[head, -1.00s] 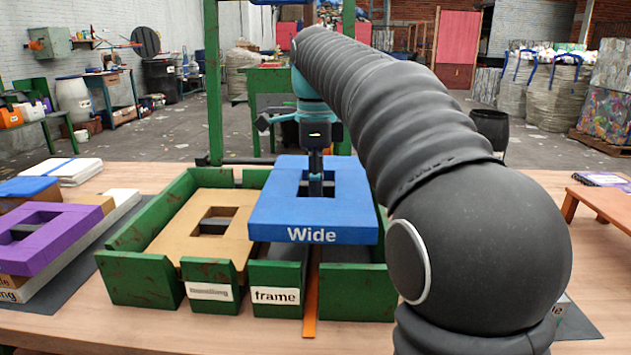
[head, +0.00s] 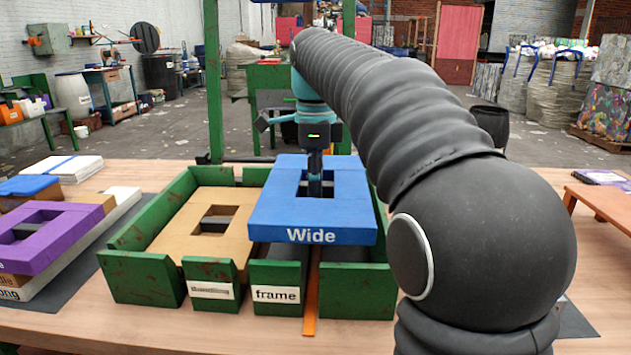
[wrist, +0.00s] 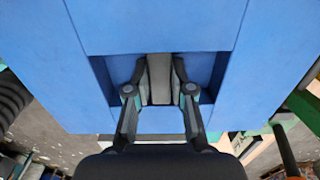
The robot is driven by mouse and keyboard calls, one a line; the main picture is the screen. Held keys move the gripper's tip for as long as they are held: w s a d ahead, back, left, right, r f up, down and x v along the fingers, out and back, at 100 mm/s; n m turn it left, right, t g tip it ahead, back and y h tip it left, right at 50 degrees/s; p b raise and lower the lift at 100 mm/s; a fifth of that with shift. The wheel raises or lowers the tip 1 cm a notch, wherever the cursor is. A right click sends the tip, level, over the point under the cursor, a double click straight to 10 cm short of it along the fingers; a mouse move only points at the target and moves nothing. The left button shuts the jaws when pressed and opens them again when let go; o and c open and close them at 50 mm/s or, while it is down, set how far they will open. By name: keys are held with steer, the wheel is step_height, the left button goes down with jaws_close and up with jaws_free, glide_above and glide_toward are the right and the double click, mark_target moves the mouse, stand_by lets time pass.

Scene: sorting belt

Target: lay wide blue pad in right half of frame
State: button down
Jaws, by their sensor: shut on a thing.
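The wide blue pad (head: 310,212), marked "Wide" on its front edge, is level over the right half of the green frame (head: 345,288). My gripper (head: 315,186) reaches into the pad's central opening from above and is shut on a part there. In the wrist view the fingers (wrist: 160,88) close on a narrow grey bar inside the opening of the blue pad (wrist: 150,25). A tan pad (head: 178,235) with a dark bar in its opening lies in the frame's left half. The blue pad hides most of the right half's floor.
A purple pad (head: 60,232) lies on a stack at the left of the table. A low wooden stand (head: 605,203) is at the right. My arm covers the table right of the frame.

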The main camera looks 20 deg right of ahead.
steer(key=shift+f+b, duration=2)
steer(key=shift+f, duration=1.5)
steer(key=shift+f, duration=0.15)
steer(key=shift+f+b, duration=0.4)
steer(key=shift+f, duration=0.15)
steer(key=c, duration=0.9)
jaws_free()
step_height(320, 180, up, 12)
